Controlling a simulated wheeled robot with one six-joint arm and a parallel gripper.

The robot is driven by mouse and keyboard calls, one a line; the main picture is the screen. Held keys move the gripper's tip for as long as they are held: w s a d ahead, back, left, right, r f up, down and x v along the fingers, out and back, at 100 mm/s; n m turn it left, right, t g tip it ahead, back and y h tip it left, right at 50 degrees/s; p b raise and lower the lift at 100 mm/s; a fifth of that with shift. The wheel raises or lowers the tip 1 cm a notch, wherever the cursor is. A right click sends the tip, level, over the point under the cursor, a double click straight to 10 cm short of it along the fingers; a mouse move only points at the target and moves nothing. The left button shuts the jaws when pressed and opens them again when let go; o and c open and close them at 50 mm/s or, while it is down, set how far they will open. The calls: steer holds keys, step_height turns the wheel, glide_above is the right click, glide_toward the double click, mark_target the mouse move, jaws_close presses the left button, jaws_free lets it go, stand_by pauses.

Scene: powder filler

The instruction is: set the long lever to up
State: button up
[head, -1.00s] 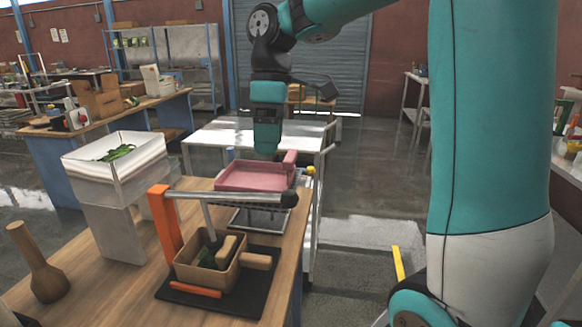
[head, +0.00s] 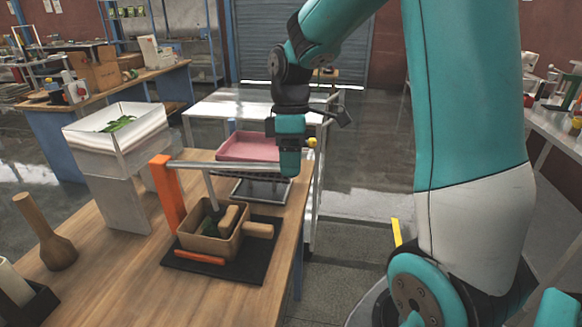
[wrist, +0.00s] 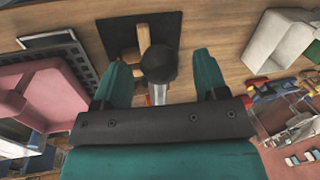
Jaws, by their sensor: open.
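The long lever (head: 225,165) is a grey metal bar running roughly level from an orange post (head: 166,190) above a small press. Its black ball knob is hidden behind my gripper in the head view. The knob (wrist: 159,64) shows in the wrist view, between my two spread fingers with a gap on each side. My gripper (head: 289,172) points down at the lever's right end and is open. It also shows in the wrist view (wrist: 160,80). I cannot tell whether the fingertips reach fully down around the knob.
Under the lever a tan box (head: 210,240) with a wooden handle sits on a black base (head: 225,262). A pink tray (head: 250,148) lies behind. A white hopper (head: 118,137) and wooden pestle (head: 50,238) stand left. The bench's right edge is close to the lever's end.

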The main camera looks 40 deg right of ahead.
steer(key=shift+x, duration=1)
